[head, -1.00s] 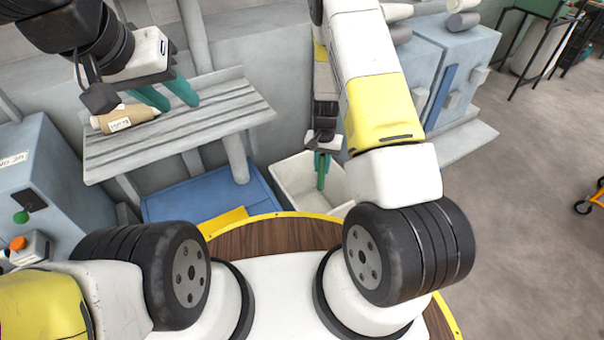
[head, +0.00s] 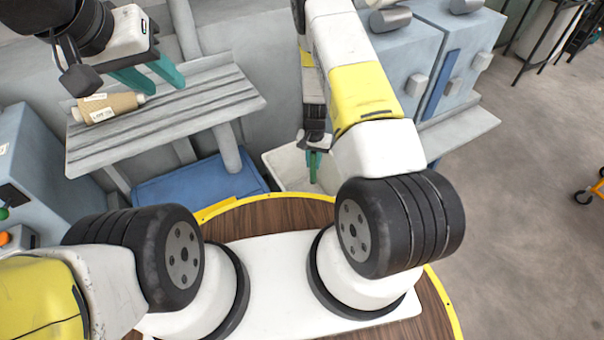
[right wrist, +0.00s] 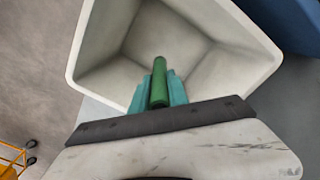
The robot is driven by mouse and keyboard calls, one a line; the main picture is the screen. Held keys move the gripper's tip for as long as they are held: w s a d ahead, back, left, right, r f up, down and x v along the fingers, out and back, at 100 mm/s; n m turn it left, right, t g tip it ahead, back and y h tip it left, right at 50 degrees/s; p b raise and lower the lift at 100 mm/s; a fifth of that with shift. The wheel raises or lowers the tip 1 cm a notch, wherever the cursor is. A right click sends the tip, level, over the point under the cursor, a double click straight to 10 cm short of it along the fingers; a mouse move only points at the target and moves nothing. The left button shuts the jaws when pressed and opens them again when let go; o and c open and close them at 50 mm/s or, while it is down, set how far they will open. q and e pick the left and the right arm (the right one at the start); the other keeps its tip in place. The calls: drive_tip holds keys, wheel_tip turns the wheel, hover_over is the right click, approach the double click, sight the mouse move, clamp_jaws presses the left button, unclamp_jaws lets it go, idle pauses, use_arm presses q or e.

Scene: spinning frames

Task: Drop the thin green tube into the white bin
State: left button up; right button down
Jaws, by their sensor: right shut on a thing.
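My right gripper (head: 315,166) points down over the white bin (head: 282,166) in the head view. In the right wrist view, its teal fingers (right wrist: 160,90) are shut on the thin green tube (right wrist: 159,80). The tube sticks out past the fingertips toward the inside of the white bin (right wrist: 103,38), whose visible floor looks empty. In the head view the tube is hard to tell from the fingers. My left gripper (head: 148,79) is open and empty above the slatted shelf, close to a tan spool with a label (head: 108,107).
The grey slatted shelf (head: 190,118) is left of the bin, with a blue container (head: 180,188) below it. Grey-blue cabinets (head: 440,70) stand behind on the right. Open floor (head: 530,200) lies to the right, with an orange cart (head: 592,190) at the edge.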

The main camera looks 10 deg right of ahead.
drive_tip(key=c, duration=1.2)
unclamp_jaws()
wheel_tip(320, 180, up, 8)
drive_tip(key=shift+a+f, duration=0.1)
